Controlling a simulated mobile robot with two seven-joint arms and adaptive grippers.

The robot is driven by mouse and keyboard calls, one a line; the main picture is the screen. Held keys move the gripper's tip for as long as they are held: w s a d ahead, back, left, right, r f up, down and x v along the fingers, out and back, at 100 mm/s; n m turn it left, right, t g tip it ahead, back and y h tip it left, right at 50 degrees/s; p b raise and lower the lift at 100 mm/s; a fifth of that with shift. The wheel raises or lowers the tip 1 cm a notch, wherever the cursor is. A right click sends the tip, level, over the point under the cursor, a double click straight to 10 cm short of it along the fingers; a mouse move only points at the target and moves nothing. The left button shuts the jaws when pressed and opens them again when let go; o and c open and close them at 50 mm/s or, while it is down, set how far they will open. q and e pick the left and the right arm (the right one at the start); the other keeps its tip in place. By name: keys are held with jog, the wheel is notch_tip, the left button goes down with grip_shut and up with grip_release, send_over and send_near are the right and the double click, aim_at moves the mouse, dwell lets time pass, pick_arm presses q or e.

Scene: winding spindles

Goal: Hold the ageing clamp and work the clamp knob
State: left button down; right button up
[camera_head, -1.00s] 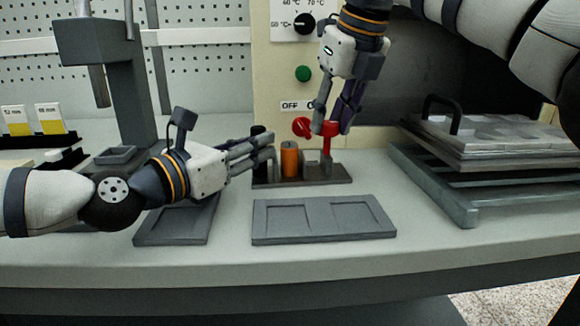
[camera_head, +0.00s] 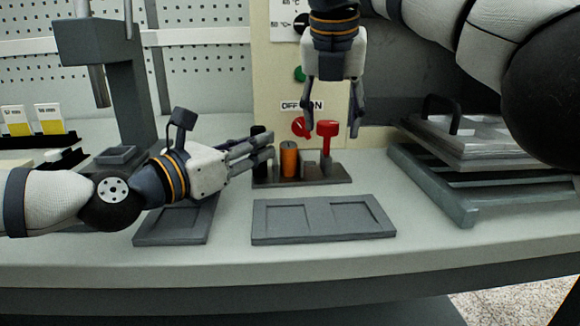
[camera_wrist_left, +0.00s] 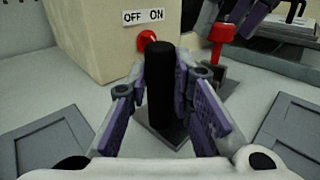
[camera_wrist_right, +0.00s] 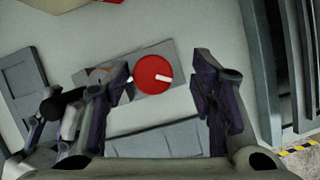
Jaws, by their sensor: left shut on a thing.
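The ageing clamp has a dark base plate (camera_head: 330,175), a black upright handle (camera_wrist_left: 160,85) at its left end, an orange cylinder (camera_head: 289,159) in the middle and a red clamp knob (camera_head: 327,131) on a red stem at its right end. My left gripper (camera_head: 268,145) is shut on the black handle, which stands between its fingers in the left wrist view. My right gripper (camera_head: 334,125) is open and points down over the knob. In the right wrist view the round knob top (camera_wrist_right: 152,75), with a white mark, lies between its spread fingers, with gaps visible on both sides.
A cream cabinet with an OFF/ON label (camera_head: 302,106) and red switch (camera_head: 300,126) stands behind the clamp. A grey two-recess tray (camera_head: 322,236) lies in front. A rack with metal plates (camera_head: 490,143) is at right. A grey stand (camera_head: 120,80) is at left.

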jog(key=shift+a, duration=0.1)
jog(key=n+y, duration=0.1)
jog(key=n, duration=0.3)
jog(key=shift+y, duration=0.3)
jog(key=n+y, duration=0.1)
jog(key=n, duration=0.3)
jog(key=shift+y, duration=0.3)
grip_shut()
jog(key=m+h, duration=0.1)
jog(key=m, duration=0.2)
jog(key=m+h, duration=0.1)
jog(key=m, duration=0.2)
jog(key=shift+a+m+h, duration=0.15)
jog(key=shift+m+h, duration=0.15)
jog(key=shift+h, duration=0.1)
jog(key=shift+d+m, duration=0.2)
jog(key=shift+m, duration=0.5)
grip_release()
jog(key=shift+d, duration=0.1)
